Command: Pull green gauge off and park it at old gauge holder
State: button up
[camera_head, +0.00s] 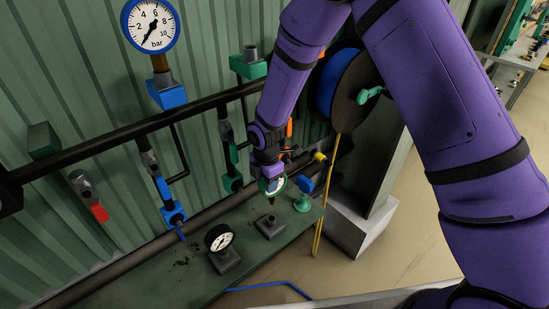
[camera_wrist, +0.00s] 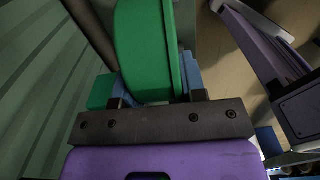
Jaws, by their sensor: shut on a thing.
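The green gauge (camera_wrist: 140,50) fills the upper middle of the wrist view, seen from behind and side. In the head view my gripper (camera_head: 270,180) is low over the bench, with the gauge's pale face (camera_head: 275,185) partly hidden by the wrist. An empty grey holder block (camera_head: 270,228) stands on the bench just below it. A second grey block (camera_head: 226,262) holds a black gauge (camera_head: 219,238). A green fitting (camera_head: 249,66) on the upper pipe has a bare grey top.
A blue gauge (camera_head: 150,25) stands on the upper pipe (camera_head: 130,130). A green-based item with a blue disc (camera_head: 303,195) is close right of my gripper. A hose reel (camera_head: 350,88) with a yellow hose (camera_head: 325,200) stands behind the arm.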

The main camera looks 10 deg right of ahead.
aim_at(267, 195)
jog(key=shift+s+a+f, duration=0.1)
jog(key=shift+a+f, duration=0.05)
jog(key=shift+f, duration=0.3)
jog(key=shift+f, duration=4.8)
jog(key=o, duration=1.1)
jog(key=shift+r, duration=2.3)
notch_tip(267, 195, up, 11)
jog(key=shift+f, duration=0.15)
